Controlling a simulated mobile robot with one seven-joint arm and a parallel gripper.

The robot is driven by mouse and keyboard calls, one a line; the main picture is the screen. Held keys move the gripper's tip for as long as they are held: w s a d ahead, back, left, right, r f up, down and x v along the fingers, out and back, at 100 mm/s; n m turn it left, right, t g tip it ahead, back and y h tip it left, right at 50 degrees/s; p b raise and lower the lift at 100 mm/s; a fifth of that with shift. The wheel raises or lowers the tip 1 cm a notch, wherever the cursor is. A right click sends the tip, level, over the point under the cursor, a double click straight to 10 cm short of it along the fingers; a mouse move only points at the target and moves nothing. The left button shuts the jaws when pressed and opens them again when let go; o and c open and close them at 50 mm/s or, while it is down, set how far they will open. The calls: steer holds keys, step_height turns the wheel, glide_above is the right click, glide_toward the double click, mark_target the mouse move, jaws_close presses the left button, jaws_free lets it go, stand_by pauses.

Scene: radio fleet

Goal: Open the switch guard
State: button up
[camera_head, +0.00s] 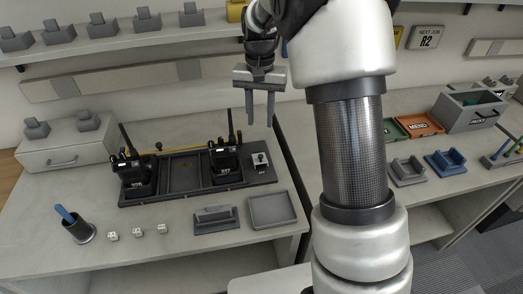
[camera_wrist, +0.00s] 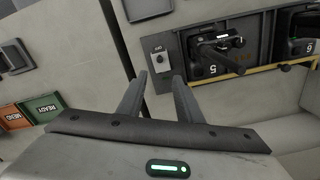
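The switch (camera_head: 260,160) sits on a small pale plate at the right end of the dark radio charging rack (camera_head: 276,177). It also shows in the wrist view as a pale plate (camera_wrist: 159,66) with a small dark knob-like part on it. I cannot make out the guard apart from the switch, nor whether it is up or down. My gripper (camera_head: 260,122) hangs above the rack's right end, fingers pointing down and apart, with nothing between them. In the wrist view my gripper (camera_wrist: 158,82) has its fingertips just short of the switch plate in the picture.
Two radios stand in the rack, a left one (camera_head: 136,174) and a right one (camera_head: 225,158), with tall antennas. A grey tray (camera_head: 272,222) and a grey holder (camera_head: 214,220) lie in front. A gap separates this table from the right one.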

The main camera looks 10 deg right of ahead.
mark_target(261, 155)
step_height(261, 155, down, 14)
steer(key=shift+r+b, duration=0.15)
steer(key=shift+b, duration=0.4)
jaws_close()
